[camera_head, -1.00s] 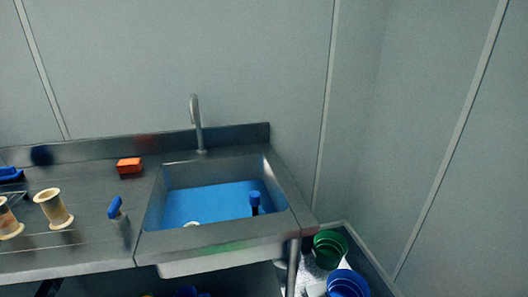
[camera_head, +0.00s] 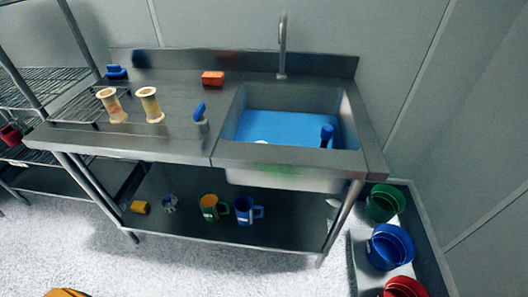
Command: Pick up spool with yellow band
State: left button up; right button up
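Two pale cream spools stand upright on the left part of the steel table. The left spool (camera_head: 112,106) shows a brownish-orange tint at its middle. The right spool (camera_head: 150,105) looks cream to yellowish around its middle. A distinct yellow band is too small to make out on either one. The spools stand side by side with a small gap between them.
The steel table (camera_head: 180,142) holds an orange block (camera_head: 212,78), a blue-handled tool (camera_head: 200,115) and a sink (camera_head: 235,118) at right. Mugs, including a blue one (camera_head: 245,209), stand on the lower shelf. Coloured buckets, one blue (camera_head: 390,247), line the right. Wire shelving (camera_head: 40,88) stands left.

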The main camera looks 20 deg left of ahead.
aim_at(147, 97)
jog(key=i+j, duration=0.1)
jog(key=j, duration=0.8)
jog(key=i+j, duration=0.15)
jog(key=j, duration=0.3)
jog(key=i+l+u, duration=0.2)
jog(key=l, duration=0.15)
jog(key=i+l+u, duration=0.25)
jog(key=l, duration=0.15)
jog(key=u, duration=1.25)
jog(key=i+j+z, duration=0.1)
jog(key=j+z, duration=1.1)
jog(key=j, duration=0.2)
jog(key=k+j+z, duration=0.1)
jog(key=j+z, duration=0.3)
